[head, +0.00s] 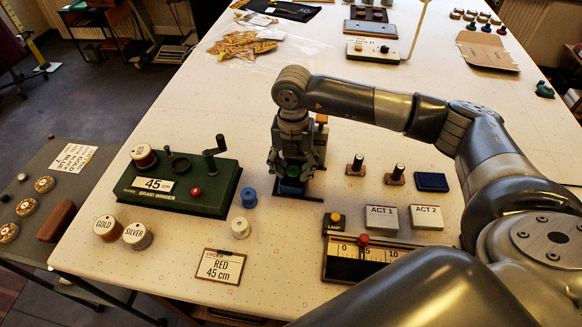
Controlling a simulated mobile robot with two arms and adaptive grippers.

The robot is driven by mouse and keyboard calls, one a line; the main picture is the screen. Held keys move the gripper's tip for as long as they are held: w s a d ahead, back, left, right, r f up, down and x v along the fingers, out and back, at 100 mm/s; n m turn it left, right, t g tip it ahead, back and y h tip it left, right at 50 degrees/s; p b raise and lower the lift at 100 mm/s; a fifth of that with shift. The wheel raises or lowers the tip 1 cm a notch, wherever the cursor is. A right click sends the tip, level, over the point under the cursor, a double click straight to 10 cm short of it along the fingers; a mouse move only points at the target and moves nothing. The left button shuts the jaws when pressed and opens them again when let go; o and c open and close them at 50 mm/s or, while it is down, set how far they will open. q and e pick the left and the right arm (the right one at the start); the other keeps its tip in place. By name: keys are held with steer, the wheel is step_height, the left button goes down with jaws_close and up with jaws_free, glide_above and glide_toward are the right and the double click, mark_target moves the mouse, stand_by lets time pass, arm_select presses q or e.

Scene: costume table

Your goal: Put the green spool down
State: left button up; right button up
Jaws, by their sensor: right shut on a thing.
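The green spool (291,172) shows between the fingers of my right gripper (291,178), mostly hidden by them. My right gripper points down and is shut on the spool, near the middle of the white table. It is to the right of the dark green braid winder and above a dark flat base (313,190). I cannot tell whether the spool touches the surface below it. My left gripper is not in view.
The ACT 1 block (381,219) is right.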

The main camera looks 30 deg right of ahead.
mark_target(292, 170)
step_height(292, 170, up, 12)
steer(key=b, duration=0.2)
steer(key=shift+w, duration=0.2)
steer(key=shift+a+f, duration=0.1)
